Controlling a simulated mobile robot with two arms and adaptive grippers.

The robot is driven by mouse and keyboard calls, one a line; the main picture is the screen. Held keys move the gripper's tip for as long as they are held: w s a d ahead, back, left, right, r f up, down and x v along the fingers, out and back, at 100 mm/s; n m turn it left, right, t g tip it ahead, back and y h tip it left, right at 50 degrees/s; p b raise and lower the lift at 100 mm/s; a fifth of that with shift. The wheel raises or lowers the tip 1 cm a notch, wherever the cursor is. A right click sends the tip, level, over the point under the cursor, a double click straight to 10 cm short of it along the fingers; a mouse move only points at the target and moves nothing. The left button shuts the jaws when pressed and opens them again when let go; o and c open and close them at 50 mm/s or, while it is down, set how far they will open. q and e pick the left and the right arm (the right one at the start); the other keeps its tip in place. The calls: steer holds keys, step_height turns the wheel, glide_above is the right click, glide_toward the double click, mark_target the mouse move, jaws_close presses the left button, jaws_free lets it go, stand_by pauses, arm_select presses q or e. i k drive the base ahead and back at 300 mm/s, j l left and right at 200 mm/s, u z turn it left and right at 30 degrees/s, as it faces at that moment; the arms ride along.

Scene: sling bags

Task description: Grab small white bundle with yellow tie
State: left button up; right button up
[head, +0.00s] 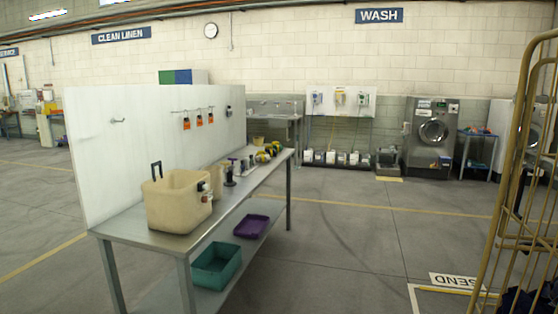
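I cannot make out a small white bundle with a yellow tie anywhere in the head view. Small yellow and dark items (268,152) lie near the far end of the metal bench (150,233), too small to identify. A dark heap (522,301) shows low inside the yellow cage trolley (497,200) at the right edge, cut off by the frame. Neither of my grippers is in view.
A beige tub (172,203) stands on the bench, with a teal tray (217,266) and a purple tray (251,226) on its lower shelf. A white panel (100,150) backs the bench. A washer (432,140) stands at the far wall. Floor between bench and trolley is clear.

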mark_target(260, 157)
steer(key=i+z, duration=0.15)
steer(key=i, duration=3.6)
steer(key=l, duration=0.1)
